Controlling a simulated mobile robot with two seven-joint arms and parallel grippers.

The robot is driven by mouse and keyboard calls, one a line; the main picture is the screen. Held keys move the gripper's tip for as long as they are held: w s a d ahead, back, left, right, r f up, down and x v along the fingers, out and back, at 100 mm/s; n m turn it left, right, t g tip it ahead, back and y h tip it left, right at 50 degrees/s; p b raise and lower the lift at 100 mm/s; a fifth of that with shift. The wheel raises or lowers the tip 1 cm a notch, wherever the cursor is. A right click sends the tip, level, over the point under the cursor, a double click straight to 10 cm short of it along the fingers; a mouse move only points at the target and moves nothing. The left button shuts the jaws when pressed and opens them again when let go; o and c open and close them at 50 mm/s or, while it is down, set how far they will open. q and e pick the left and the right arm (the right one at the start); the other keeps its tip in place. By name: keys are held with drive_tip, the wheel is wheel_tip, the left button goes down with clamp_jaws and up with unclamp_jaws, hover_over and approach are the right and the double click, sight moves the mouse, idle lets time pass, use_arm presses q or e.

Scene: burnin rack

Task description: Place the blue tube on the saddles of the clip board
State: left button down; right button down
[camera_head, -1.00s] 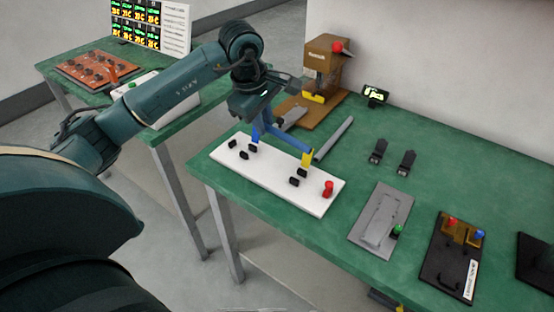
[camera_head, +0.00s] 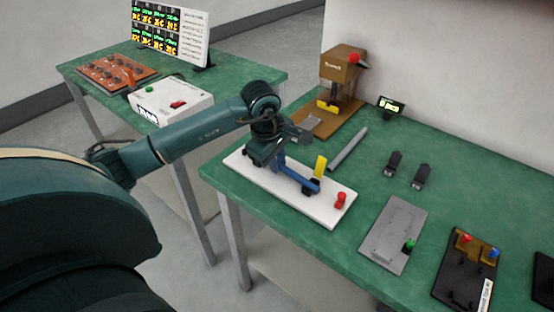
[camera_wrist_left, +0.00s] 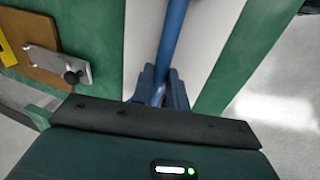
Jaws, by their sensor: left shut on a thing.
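The blue tube (camera_head: 302,181) is held in my left gripper (camera_head: 279,160), which is shut on it. In the left wrist view the tube (camera_wrist_left: 173,35) runs up from between the fingers (camera_wrist_left: 161,92) over the white board. The white clip board (camera_head: 257,181) lies on the green bench, with the tube low over its middle. The tube's right end is by a black saddle (camera_head: 312,188) and a yellow upright piece (camera_head: 320,166). Whether it touches the saddle I cannot tell. A red knob (camera_head: 341,199) stands at the board's right end. My arm hides the left saddles.
A grey rod (camera_head: 347,148) lies behind the board. A brown press-like fixture (camera_head: 340,75) stands farther back. A grey plate (camera_head: 394,232) with a green knob and a black fixture (camera_head: 460,265) lie to the right. Two small black clips (camera_head: 393,163) stand behind them.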

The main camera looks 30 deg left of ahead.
use_arm(q)
drive_tip(key=c, duration=1.4)
unclamp_jaws()
drive_tip(key=v, duration=1.2)
drive_tip(key=shift+a+r+p, duration=0.1)
drive_tip(key=shift+r+p, duration=0.05)
drive_tip(key=shift+p, duration=0.2)
